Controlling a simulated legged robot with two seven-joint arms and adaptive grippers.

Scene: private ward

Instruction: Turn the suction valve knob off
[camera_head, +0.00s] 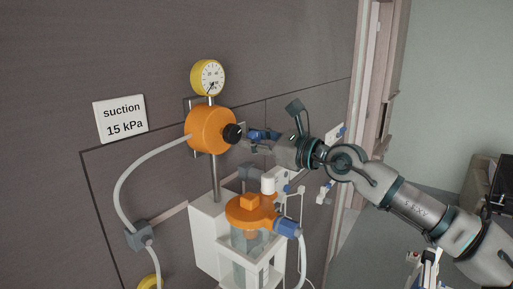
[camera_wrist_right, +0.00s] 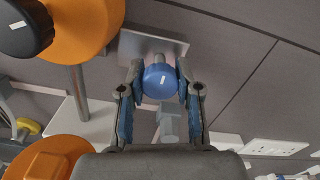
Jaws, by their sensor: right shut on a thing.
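A round blue knob (camera_wrist_right: 160,83) with a small white mark sits in front of a grey plate on the wall in the right wrist view. My right gripper (camera_wrist_right: 160,72) is shut on the knob, one blue-padded finger on each side. In the head view my right gripper (camera_head: 257,136) reaches in from the right, just right of the black knob (camera_head: 232,133) on the orange regulator (camera_head: 205,130). The gripper mostly hides the blue knob there. The black knob also shows at the top left of the wrist view (camera_wrist_right: 22,28). My left gripper is not in view.
A yellow gauge (camera_head: 208,77) stands above the regulator, beside a "suction 15 kPa" sign (camera_head: 120,118). A grey hose (camera_head: 122,190) curves down left. Below is a canister with an orange lid (camera_head: 250,212). Wall sockets (camera_wrist_right: 272,147) are at the right of the wrist view.

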